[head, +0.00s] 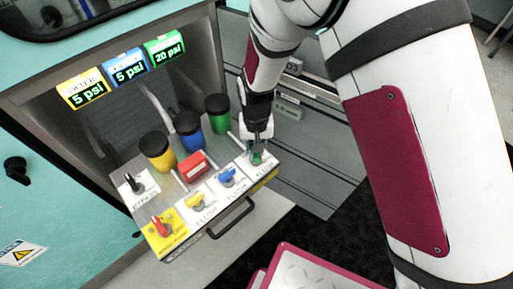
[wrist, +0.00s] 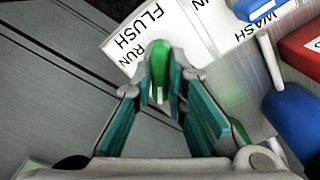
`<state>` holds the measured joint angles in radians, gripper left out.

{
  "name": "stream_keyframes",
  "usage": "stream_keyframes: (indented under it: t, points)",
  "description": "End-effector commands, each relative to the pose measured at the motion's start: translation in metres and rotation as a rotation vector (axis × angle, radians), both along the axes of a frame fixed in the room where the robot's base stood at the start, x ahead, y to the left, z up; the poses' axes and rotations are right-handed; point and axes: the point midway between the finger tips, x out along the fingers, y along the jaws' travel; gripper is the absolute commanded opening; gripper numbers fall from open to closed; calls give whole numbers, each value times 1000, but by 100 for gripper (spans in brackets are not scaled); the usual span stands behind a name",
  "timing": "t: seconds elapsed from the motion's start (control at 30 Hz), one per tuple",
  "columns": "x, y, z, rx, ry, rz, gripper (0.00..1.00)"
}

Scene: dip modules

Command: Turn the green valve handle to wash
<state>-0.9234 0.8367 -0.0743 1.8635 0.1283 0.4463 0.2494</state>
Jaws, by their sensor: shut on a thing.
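The green valve handle (head: 257,159) is at the right end of the drawer-like panel's front row. In the wrist view the green handle (wrist: 160,62) stands between the teal fingers of my gripper (wrist: 160,85), which is shut on it. In the head view my gripper (head: 257,148) reaches down over the handle and hides most of it. The WASH mark for this handle is not visible, so I cannot tell which mark the handle points at.
A blue valve handle (head: 228,176), a yellow one (head: 196,201) and a red one (head: 160,226) sit to the left. Behind them stand yellow, blue (head: 188,130) and green (head: 217,114) black-capped bottles and a red block (head: 193,165). A black pull handle (head: 232,218) juts from the front.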

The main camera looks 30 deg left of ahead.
Motion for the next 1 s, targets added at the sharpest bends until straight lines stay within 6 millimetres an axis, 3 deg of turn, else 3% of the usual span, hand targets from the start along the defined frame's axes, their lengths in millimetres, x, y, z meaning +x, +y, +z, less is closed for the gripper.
stream_keyframes:
  t: [0.5, 1.0]
  points:
    - [2, 1, 0, 2, -2, 459, 0]
    - [1, 1, 0, 2, -2, 672, 0]
